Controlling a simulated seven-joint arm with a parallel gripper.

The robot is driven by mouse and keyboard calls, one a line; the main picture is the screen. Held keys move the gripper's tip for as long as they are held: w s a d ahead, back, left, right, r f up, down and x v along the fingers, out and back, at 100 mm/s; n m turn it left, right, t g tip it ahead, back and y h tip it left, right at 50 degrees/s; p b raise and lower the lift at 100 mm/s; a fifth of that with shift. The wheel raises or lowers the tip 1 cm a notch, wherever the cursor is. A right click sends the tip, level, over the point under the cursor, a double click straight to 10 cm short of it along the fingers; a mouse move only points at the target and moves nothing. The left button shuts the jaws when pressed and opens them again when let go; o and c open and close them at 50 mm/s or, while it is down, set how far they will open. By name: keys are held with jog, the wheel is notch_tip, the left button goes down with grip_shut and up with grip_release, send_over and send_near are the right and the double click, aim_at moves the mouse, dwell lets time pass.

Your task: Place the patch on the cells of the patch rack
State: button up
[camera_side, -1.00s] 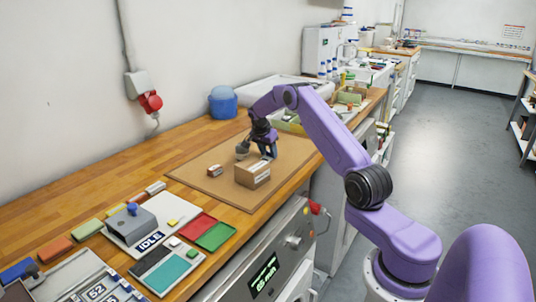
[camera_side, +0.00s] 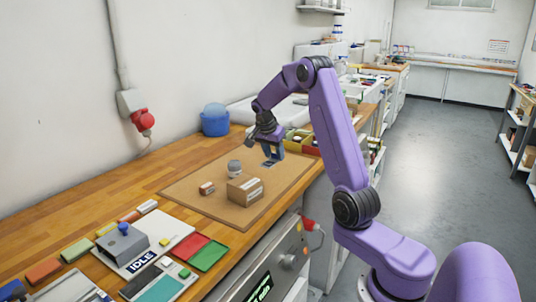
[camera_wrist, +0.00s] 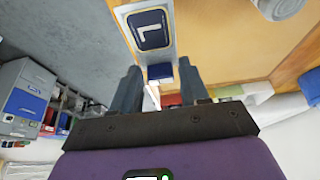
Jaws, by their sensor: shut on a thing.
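My gripper (camera_side: 272,160) is over the far part of the brown mat, shut on the patch (camera_side: 268,164). In the wrist view the patch (camera_wrist: 150,30) is a light grey strip with a dark blue square marked with a white L. A small dark blue block on it sits between the fingertips (camera_wrist: 160,80). In the side view the patch is small, and I cannot tell whether it touches the mat. A grey panel (camera_side: 72,288) at the bottom left is cut off by the frame; I cannot tell whether it is the patch rack.
A cardboard box (camera_side: 244,190), a small brown box (camera_side: 206,188) and a white-and-grey jar (camera_side: 234,168) stand on the mat (camera_side: 190,190). A blue tub (camera_side: 215,120) stands by the wall.

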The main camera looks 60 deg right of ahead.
jog(key=s+a+f+n+t+y, duration=0.1)
jog(key=s+a+n, duration=0.1)
jog(key=a+n, duration=0.4)
jog(key=s+a+f+n+t+y, duration=0.1)
jog(key=a+n, duration=0.5)
jog(key=a, duration=0.9)
jog(key=s+a+f+n+t+y, duration=0.1)
jog(key=s+a+n+t+y, duration=0.1)
jog(key=a+n, duration=0.4)
jog(key=a, duration=0.4)
jog(key=shift+s+a+f+t, duration=0.15)
jog(key=shift+s+f+t, duration=0.1)
jog(key=shift+s+t, duration=0.05)
